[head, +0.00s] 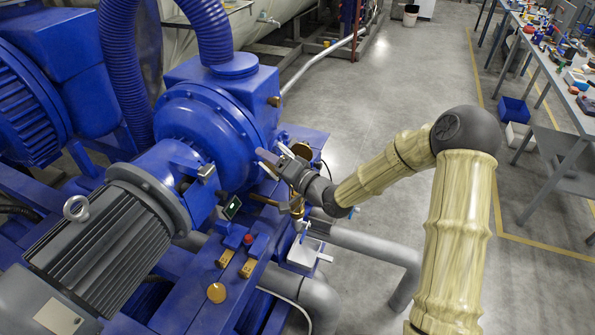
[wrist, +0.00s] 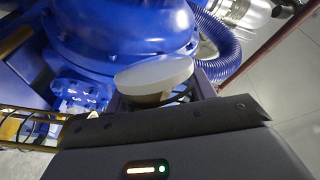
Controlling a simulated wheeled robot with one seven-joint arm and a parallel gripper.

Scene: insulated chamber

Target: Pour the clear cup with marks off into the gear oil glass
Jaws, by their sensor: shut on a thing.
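My gripper (head: 277,163) is beside the blue pump housing in the head view, at the end of my arm reaching in from the right. It is shut on the clear cup with marks. In the wrist view the cup (wrist: 155,73) shows as a pale, translucent rounded shape just beyond the dark gripper body, with a brownish tone under it. Its marks cannot be read. In the head view a small pale part of it (head: 286,150) shows at the gripper; the rest is hidden or too small. I cannot make out the gear oil glass for sure.
The blue pump housing (head: 205,125) and grey motor (head: 110,240) crowd the left. A brass fitting (head: 297,207) and a grey pipe (head: 370,243) lie below my gripper. A bench with clutter (head: 560,60) stands at the far right. Open floor (head: 400,90) lies behind.

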